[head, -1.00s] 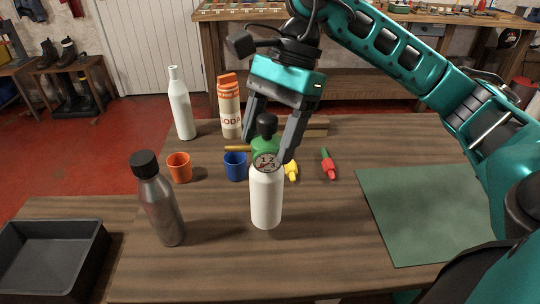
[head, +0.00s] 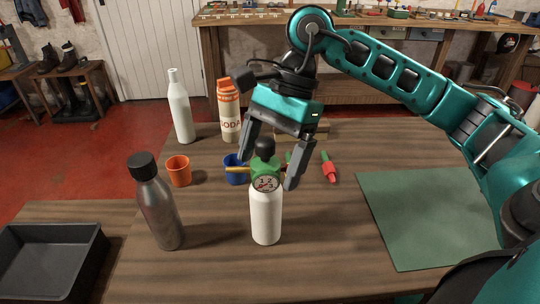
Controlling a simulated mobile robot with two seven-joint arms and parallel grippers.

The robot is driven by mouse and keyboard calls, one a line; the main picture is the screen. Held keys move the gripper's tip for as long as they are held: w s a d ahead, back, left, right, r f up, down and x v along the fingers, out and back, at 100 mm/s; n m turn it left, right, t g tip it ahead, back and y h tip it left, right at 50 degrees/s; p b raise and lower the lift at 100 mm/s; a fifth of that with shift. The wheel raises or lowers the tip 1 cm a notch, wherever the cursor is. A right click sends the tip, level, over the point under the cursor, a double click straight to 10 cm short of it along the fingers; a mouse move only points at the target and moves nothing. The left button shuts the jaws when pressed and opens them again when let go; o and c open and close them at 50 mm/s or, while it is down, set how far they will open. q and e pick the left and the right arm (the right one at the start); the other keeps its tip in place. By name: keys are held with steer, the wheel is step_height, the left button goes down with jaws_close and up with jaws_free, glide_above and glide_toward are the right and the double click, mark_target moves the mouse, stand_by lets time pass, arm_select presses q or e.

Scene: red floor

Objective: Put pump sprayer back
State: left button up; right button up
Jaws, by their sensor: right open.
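The pump sprayer (head: 266,215) stands upright on the table near the middle of the head view. It has a white body, a gauge on its front, a green head, a black top knob and a yellow part pointing left. My right gripper (head: 268,170) comes down from above with its fingers open, one on each side of the sprayer's head. I cannot tell whether either finger touches it. My left gripper is not in view.
A steel bottle (head: 158,208) stands left of the sprayer. An orange cup (head: 179,171), a blue cup (head: 234,174), a white bottle (head: 180,110) and a soda bottle (head: 229,112) stand behind.

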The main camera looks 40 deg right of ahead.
steer(key=shift+r, duration=0.3)
arm_select(q)
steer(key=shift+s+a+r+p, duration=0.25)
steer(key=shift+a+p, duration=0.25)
steer(key=shift+p, duration=0.55)
arm_select(e)
steer(key=v, duration=1.1)
steer(key=shift+r, duration=0.3)
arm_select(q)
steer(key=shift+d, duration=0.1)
arm_select(e)
steer(key=shift+d, duration=0.1)
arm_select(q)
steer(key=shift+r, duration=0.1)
